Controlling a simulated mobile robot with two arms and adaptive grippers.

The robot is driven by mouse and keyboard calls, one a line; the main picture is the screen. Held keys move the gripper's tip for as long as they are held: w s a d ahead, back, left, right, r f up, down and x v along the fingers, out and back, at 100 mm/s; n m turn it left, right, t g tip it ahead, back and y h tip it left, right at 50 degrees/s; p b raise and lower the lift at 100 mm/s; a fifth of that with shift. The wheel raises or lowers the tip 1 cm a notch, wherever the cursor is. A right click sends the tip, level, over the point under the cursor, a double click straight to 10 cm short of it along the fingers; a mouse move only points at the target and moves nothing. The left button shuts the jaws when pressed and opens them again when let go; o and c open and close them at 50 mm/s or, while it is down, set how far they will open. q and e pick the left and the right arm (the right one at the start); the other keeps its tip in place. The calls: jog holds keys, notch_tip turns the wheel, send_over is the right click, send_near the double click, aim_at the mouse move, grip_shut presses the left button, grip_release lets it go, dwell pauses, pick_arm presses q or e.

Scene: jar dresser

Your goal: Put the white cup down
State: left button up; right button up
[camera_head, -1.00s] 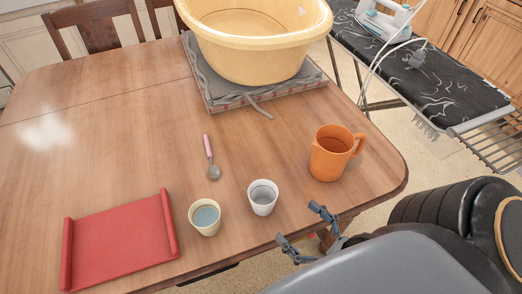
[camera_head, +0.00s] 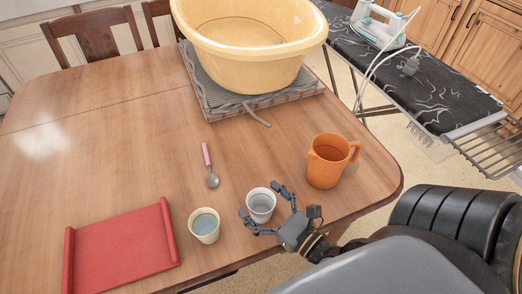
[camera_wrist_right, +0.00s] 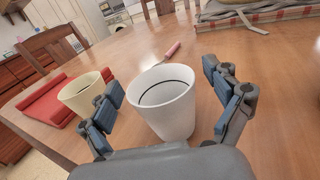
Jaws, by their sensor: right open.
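The white cup (camera_head: 261,207) stands upright on the wooden table (camera_head: 110,130) near its front edge. My right gripper (camera_head: 262,208) is open, with its fingers on either side of the cup. In the right wrist view the white cup (camera_wrist_right: 165,108) is between the two spread fingers (camera_wrist_right: 166,104), with a visible gap on each side. My left gripper is not in view.
A cream cup (camera_head: 204,226) stands just left of the white cup. A red tray (camera_head: 122,248) is further left, an orange mug (camera_head: 330,162) to the right. A spoon (camera_head: 209,168) lies behind. A yellow tub (camera_head: 250,62) sits at the back. The table's left middle is clear.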

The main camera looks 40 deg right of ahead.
jog(key=shift+c, duration=0.4)
jog(key=c, duration=1.1)
jog(key=shift+c, duration=0.2)
jog(key=shift+r, duration=0.1)
jog(key=shift+r, duration=0.6)
jog(key=s+a+r+p, duration=0.2)
jog(key=s+a+r, duration=0.5)
jog(key=s+r, duration=0.4)
jog(key=shift+s+a+r+p, duration=0.2)
jog(key=shift+s+r+p, duration=0.15)
jog(key=shift+s, duration=0.15)
